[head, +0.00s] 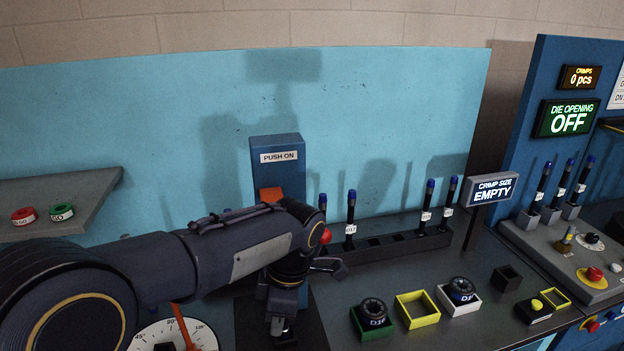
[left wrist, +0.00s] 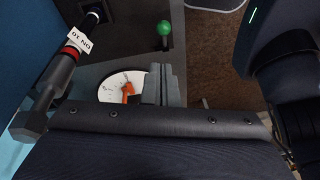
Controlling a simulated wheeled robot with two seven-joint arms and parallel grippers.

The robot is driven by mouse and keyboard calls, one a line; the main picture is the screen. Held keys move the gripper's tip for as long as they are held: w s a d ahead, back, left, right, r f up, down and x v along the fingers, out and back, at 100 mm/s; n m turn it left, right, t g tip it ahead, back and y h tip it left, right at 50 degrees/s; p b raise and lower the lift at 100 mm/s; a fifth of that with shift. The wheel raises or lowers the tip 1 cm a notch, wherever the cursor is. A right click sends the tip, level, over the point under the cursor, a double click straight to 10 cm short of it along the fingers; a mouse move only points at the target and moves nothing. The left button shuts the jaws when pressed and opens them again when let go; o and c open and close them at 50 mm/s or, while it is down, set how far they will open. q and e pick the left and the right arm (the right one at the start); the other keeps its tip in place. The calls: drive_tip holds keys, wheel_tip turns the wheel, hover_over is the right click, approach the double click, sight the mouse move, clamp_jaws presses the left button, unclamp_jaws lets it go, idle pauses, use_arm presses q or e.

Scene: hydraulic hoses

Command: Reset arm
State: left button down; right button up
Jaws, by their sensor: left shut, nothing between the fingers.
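My left arm reaches in from the left in the head view. Its gripper (head: 279,326) points down in front of the blue PUSH ON post (head: 277,151), shut and empty. In the left wrist view the two fingers (left wrist: 164,86) are together beside a white dial (left wrist: 112,92) with an orange pointer. A hose with a black end, red band and white DN 10 tag (left wrist: 79,40) shows at left there, apart from the fingers. My right gripper is not in view.
A CRIMP SIZE EMPTY sign (head: 492,189) and a crimp machine panel (head: 566,118) stand at right. A shelf (head: 85,196) is at left.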

use_arm(q)
drive_tip(key=s+a+r+m+t+h, duration=0.2)
drive_tip(key=s+a+m+h, duration=0.3)
drive_tip(key=s+a+m, duration=0.45)
drive_tip(key=s+a+f+m+t, duration=0.2)
drive_tip(key=s+a+m+t, duration=0.1)
drive_tip(key=s+m+t, duration=0.2)
drive_tip(key=s+m, duration=0.2)
drive_tip(key=s, duration=0.1)
drive_tip(key=shift+s+a+h, duration=0.2)
drive_tip(key=shift+a+h, duration=0.2)
